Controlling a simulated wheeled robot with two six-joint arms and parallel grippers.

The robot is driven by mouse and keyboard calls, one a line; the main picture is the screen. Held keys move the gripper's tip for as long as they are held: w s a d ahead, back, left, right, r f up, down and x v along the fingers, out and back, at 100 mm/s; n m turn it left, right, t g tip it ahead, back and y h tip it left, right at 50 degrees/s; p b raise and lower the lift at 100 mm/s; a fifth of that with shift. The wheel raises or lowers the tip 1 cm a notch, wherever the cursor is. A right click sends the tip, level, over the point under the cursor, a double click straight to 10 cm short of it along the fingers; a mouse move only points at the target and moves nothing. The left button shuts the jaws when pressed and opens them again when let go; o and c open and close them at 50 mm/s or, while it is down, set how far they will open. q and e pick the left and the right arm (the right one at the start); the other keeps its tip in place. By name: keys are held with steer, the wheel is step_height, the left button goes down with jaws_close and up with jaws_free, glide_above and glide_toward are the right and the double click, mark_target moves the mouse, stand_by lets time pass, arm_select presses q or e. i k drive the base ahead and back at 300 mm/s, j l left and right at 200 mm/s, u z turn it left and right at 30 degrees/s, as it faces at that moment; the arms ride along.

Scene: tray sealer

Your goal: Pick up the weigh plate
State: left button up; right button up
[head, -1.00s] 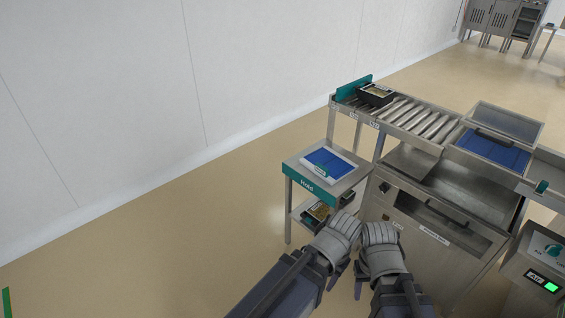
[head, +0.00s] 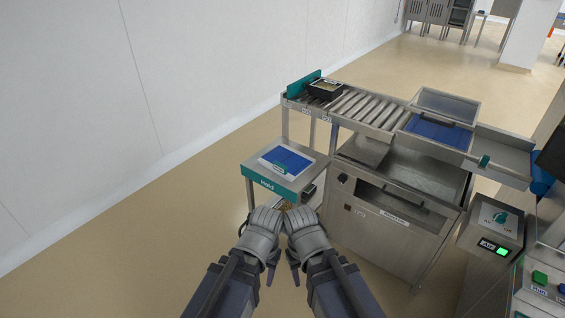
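A flat blue plate with a pale rim and a small teal piece (head: 287,160) lies on top of the stand marked Hold (head: 265,184). It may be the weigh plate, but I cannot read any marking on it that says so. My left gripper (head: 264,218) and my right gripper (head: 298,218) are side by side in front of the stand, nearer to me than the plate and apart from it. Their fingers are too hard to make out to tell whether they are open or shut. I see nothing held in them.
A roller conveyor (head: 352,106) with a dark tray (head: 325,88) runs behind the stand. The steel sealer (head: 388,215) stands right of it, with another blue panel (head: 440,131) on top. A box with a green display (head: 491,232) is at the right. Floor on the left is clear.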

mark_target(288, 164)
steer(key=i+u, duration=0.15)
steer(key=i, duration=0.4)
steer(key=i+u, duration=0.2)
steer(key=i, duration=0.35)
steer(key=i+l+u, duration=0.15)
steer(key=i, duration=0.4)
